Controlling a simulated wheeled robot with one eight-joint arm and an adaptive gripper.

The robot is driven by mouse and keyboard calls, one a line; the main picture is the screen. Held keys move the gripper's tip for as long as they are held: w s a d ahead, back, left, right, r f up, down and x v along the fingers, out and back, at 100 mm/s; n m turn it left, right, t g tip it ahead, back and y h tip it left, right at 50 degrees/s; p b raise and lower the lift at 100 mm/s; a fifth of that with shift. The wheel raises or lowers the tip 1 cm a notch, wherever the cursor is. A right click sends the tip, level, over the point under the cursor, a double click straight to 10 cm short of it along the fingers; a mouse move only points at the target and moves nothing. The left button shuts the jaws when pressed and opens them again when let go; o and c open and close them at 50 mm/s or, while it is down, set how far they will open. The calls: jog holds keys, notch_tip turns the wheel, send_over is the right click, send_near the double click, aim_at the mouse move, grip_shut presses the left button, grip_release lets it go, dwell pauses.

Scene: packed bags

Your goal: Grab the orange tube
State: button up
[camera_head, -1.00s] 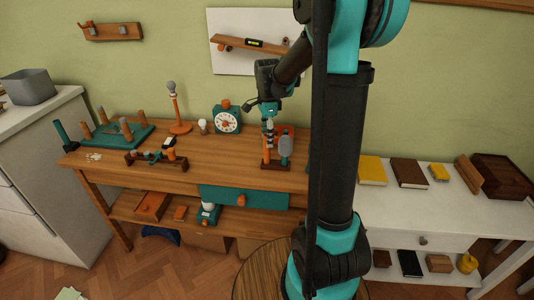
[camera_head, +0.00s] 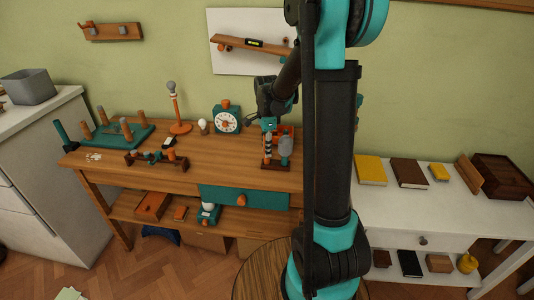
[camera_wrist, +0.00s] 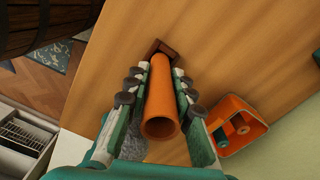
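The orange tube (camera_wrist: 161,95) stands upright on a small dark brown base (camera_wrist: 160,47) on the wooden workbench (camera_head: 225,165). In the wrist view its open end faces the camera. My gripper (camera_wrist: 156,78) has one finger on each side of the tube. The fingers are spread, with a visible gap on the left side; the right finger is very close, and I cannot tell if it touches. In the head view my gripper (camera_head: 267,150) points down over the tube and largely hides it. A grey rounded object (camera_head: 286,147) stands just right of it.
An orange box (camera_wrist: 238,122) with small items sits close beside the gripper in the wrist view. A white table (camera_head: 440,195) is at the right.

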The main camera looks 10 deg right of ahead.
grip_shut()
